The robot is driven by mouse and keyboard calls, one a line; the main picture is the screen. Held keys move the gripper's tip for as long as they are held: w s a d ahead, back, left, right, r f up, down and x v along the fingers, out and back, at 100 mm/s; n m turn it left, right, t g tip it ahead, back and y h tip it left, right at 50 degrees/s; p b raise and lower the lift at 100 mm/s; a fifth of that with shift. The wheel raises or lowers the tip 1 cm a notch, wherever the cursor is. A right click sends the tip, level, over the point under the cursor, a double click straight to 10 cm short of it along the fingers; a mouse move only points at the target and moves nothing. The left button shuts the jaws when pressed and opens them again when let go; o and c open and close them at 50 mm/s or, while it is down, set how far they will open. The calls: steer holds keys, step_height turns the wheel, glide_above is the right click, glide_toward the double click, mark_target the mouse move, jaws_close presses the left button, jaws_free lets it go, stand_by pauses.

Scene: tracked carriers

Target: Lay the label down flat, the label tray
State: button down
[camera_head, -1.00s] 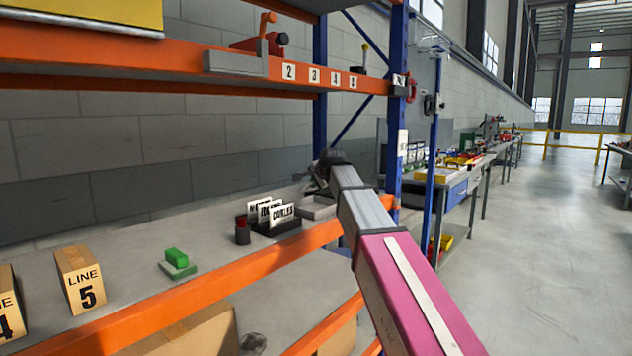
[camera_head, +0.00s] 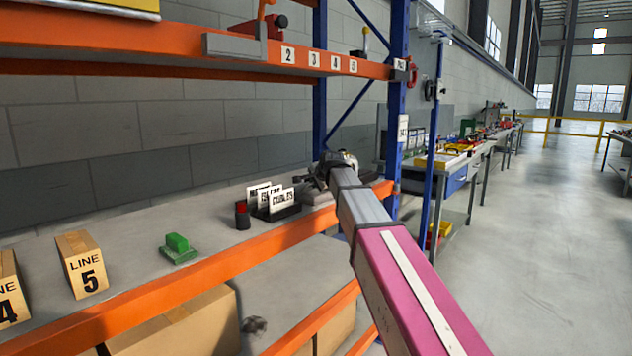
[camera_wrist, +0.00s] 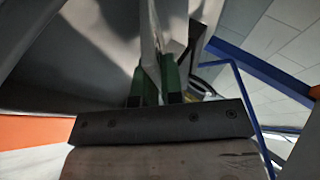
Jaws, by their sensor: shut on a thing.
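My gripper (camera_wrist: 155,80) shows in the wrist view with its two green fingers closed on a thin pale label (camera_wrist: 150,35). The label is seen nearly edge-on and sticks out past the fingertips. In the head view my gripper (camera_head: 306,181) is small and dark at the shelf's right end. The grey label tray (camera_head: 319,194) lies there, just under or beside the gripper and partly hidden by my arm. The held label cannot be made out in the head view. Whether it touches the tray is unclear.
A dark holder (camera_head: 280,213) with several upright white labels, one reading CABLES, stands left of the tray. Beside it are a black-and-red item (camera_head: 242,216), a green block (camera_head: 178,248) and a LINE 5 box (camera_head: 82,265). An orange beam (camera_head: 215,280) edges the shelf.

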steer(key=c, duration=1.2)
jaws_free()
steer(key=shift+o, duration=0.2)
steer(key=v, duration=1)
steer(key=shift+s+r, duration=0.25)
steer(key=shift+s, duration=0.05)
steer(key=shift+d, duration=0.1)
